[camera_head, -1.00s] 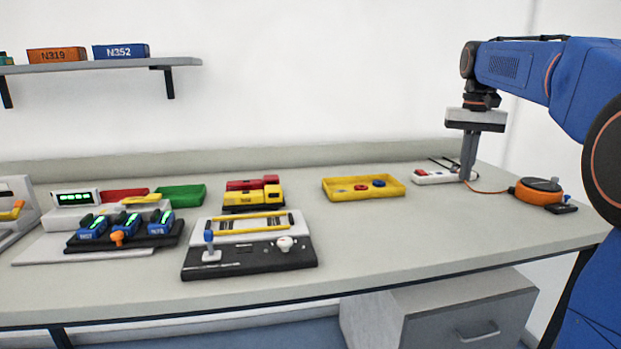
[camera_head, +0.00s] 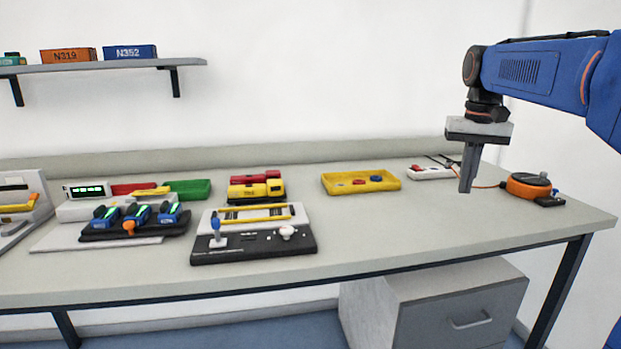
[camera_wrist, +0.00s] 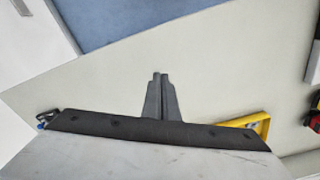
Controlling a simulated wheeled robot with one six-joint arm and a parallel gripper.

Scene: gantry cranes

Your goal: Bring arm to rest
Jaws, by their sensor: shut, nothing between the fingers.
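My gripper (camera_head: 466,189) hangs from my blue arm at the right of the head view, pointing down. Its fingers are together with nothing between them. It appears above the right part of the table (camera_head: 400,226), in front of a white power strip (camera_head: 430,172) and left of an orange round reel (camera_head: 527,186). In the wrist view the shut fingers (camera_wrist: 158,76) show over bare tabletop, with the table edge and blue floor beyond. Part of the yellow tray (camera_wrist: 262,126) shows at the lower right there.
The yellow tray (camera_head: 325,186) holds red and blue pieces. A black control panel (camera_head: 255,252) with levers stands at the table's middle front. Blue chargers on a black stand (camera_head: 135,231) are at left. A shelf (camera_head: 110,66) with labelled boxes hangs above. The right front tabletop is clear.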

